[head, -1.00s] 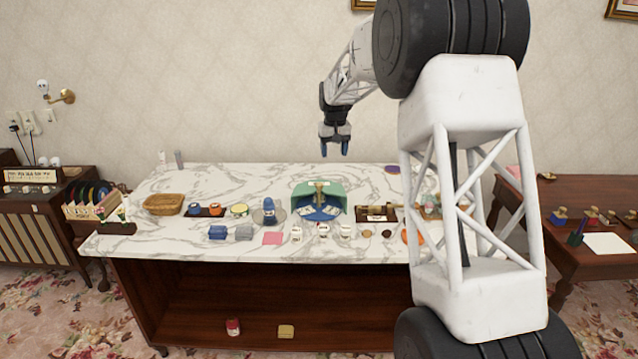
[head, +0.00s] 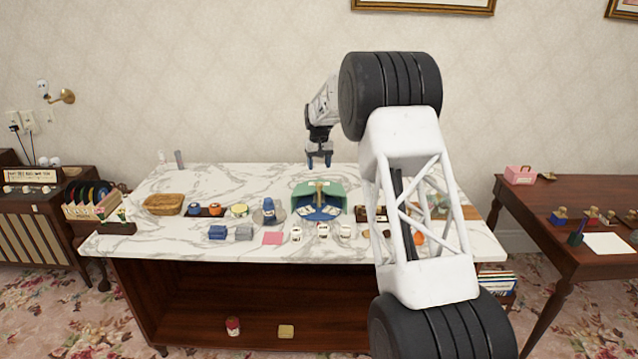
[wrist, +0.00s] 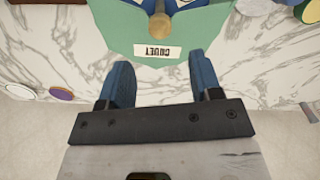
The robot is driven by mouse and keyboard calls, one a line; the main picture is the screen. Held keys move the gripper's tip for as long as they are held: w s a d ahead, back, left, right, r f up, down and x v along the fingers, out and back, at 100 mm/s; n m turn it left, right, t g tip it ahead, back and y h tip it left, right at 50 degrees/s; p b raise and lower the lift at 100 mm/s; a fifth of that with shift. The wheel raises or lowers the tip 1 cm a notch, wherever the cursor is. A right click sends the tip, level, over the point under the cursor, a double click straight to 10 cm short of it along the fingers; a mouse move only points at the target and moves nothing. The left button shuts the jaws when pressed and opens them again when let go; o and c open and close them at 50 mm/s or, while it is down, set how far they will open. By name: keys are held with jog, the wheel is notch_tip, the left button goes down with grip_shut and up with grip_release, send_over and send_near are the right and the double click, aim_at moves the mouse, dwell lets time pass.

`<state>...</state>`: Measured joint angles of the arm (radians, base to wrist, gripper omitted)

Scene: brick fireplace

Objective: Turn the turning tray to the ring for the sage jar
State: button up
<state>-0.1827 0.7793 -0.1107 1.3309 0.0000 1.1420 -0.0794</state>
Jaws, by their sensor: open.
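The turning tray (head: 318,214) looks blue with pale panels and sits under a green open-fronted housing (head: 337,193) on the marble counter. A wooden post (wrist: 160,26) with a rounded end stands at its middle. The housing (wrist: 200,55) carries a small white label, upside down in the wrist view. My gripper (head: 319,161) is open and empty, above and behind the housing; its two blue fingers (wrist: 162,78) point toward the housing's back edge. Several small white jars (head: 322,231) stand in front of the tray. I cannot tell which is the sage jar, and ring markings are unreadable.
Left of the tray are a blue bottle (head: 269,206) on a round grey base, a wicker basket (head: 163,204), and blue and grey blocks (head: 218,232). My arm hides the counter's right part. The back left counter is mostly clear.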

aim_at(319, 184)
jog(key=shift+f, duration=0.15)
jog(key=shift+f, duration=3.8)
grip_shut()
